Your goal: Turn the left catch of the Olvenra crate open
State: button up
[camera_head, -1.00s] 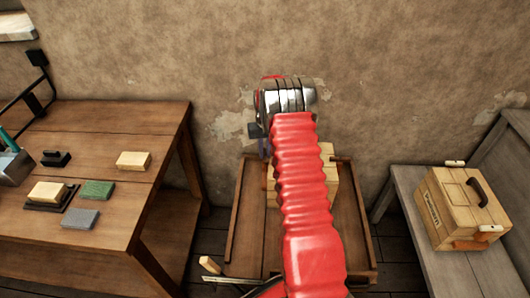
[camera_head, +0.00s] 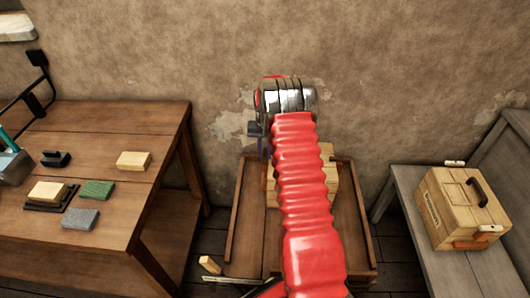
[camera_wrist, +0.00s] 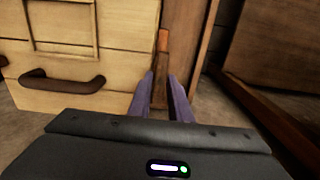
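My gripper shows in the wrist view (camera_wrist: 161,77), its two purple fingers close together with a narrow gap. A brown wooden bar with an orange-brown end (camera_wrist: 162,42) appears in line with that gap, beside a pale wooden crate (camera_wrist: 60,101) with a dark brown handle (camera_wrist: 62,83). I cannot tell whether the fingers touch the bar. In the head view my red arm hides most of a pale wooden crate (camera_head: 329,160) and my fingers. A second pale crate (camera_head: 447,220) stands at the right; its dark lettering is too small to read.
The crate behind my arm stands in a brown wooden tray (camera_head: 238,235). A grey bench (camera_head: 405,195) carries the right crate. A brown table (camera_head: 150,120) at the left holds several small blocks. The plaster wall is close behind.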

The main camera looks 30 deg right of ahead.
aim_at(265, 155)
jog(key=o, duration=0.3)
jog(key=shift+r, duration=0.1)
notch_tip(265, 155, up, 14)
jog(key=shift+f, duration=0.25)
dwell(0.4)
dwell(0.5)
